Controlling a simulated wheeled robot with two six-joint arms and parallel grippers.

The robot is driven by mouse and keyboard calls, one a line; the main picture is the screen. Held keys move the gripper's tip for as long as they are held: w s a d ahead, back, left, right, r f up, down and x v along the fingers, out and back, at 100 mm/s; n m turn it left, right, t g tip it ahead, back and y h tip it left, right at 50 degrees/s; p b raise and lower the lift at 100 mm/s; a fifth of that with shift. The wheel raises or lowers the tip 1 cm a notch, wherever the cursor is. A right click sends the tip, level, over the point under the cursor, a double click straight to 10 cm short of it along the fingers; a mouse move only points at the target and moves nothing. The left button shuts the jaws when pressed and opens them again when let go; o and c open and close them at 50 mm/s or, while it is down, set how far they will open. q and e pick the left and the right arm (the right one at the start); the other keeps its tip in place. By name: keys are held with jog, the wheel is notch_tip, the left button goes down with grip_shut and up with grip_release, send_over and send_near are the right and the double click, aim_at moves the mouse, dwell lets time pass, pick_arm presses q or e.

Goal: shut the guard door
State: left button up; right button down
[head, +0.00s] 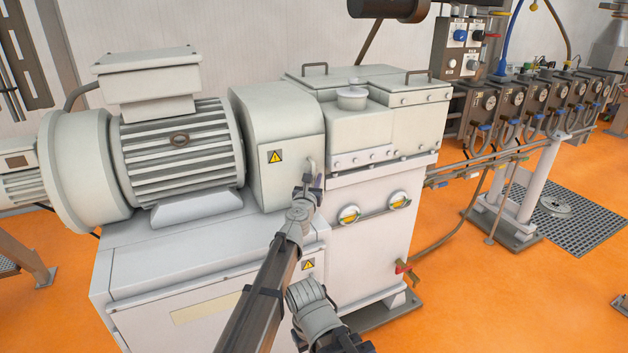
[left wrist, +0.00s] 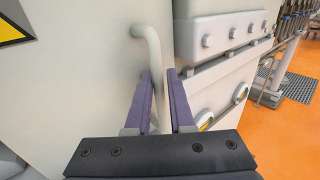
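The guard door (head: 290,180) is a pale grey panel with a yellow warning sticker, between the motor and the gearbox. It looks about flush with its housing, but I cannot tell whether a gap is left at its edge. A pale bent handle (left wrist: 150,45) stands out from it near the right edge; it also shows in the head view (head: 312,164). My left gripper (head: 313,184) is at this handle, its purple fingers (left wrist: 161,95) on either side and close against the bar. The fingers hide part of the handle.
The ribbed motor (head: 180,140) stands left of the door. The gearbox block (head: 375,230) with two round gauges stands to the right. A cabinet front (head: 190,310) lies below. Pipes and a valve rack (head: 540,100) stand farther right; orange floor (head: 500,310) is open at lower right.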

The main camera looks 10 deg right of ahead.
pick_arm(q)
jog(key=shift+w+a, duration=0.1)
jog(key=shift+a, duration=0.05)
jog(key=v, duration=0.8)
